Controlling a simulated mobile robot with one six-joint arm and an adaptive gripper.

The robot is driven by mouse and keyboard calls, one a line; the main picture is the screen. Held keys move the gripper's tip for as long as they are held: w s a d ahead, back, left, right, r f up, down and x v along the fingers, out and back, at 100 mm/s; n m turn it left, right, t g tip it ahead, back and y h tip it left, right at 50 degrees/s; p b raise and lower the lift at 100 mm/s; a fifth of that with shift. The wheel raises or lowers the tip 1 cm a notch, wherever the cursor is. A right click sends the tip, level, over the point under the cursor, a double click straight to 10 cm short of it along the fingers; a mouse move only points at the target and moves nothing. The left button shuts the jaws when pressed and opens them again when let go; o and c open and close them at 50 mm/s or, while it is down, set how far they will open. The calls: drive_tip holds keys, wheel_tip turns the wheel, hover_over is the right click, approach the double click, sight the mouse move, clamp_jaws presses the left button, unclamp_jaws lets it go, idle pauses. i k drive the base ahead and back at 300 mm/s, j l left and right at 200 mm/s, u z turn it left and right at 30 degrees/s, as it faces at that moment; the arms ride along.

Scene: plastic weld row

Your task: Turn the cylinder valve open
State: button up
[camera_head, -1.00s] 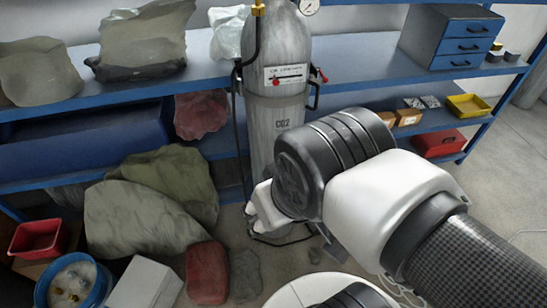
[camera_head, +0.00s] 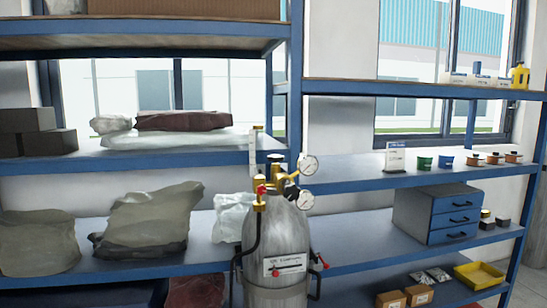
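A grey gas cylinder (camera_head: 275,240) stands upright in front of the blue shelving, slightly below the centre of the view, with its lower part cut off by the bottom edge. On its top is the cylinder valve (camera_head: 275,160), with a dark green-tinged cap above a brass body. A brass regulator (camera_head: 285,182) with two round gauges is attached at its right. A small red part (camera_head: 261,189) sits on the brass fitting at the left, where a black hose runs down. My gripper is out of view. Whether the valve is open I cannot tell.
Blue shelves (camera_head: 220,262) run behind the cylinder, holding wrapped bundles (camera_head: 150,220) at the left and a drawer cabinet (camera_head: 437,213) at the right. A yellow tray (camera_head: 480,275) sits lower right.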

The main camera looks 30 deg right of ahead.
sight(275, 158)
drive_tip(key=i+l+z, duration=0.15)
drive_tip(key=l, duration=0.25)
drive_tip(key=i+l+z, duration=0.15)
drive_tip(key=l, duration=0.25)
drive_tip(key=i+l+z, duration=0.15)
drive_tip(key=l, duration=0.2)
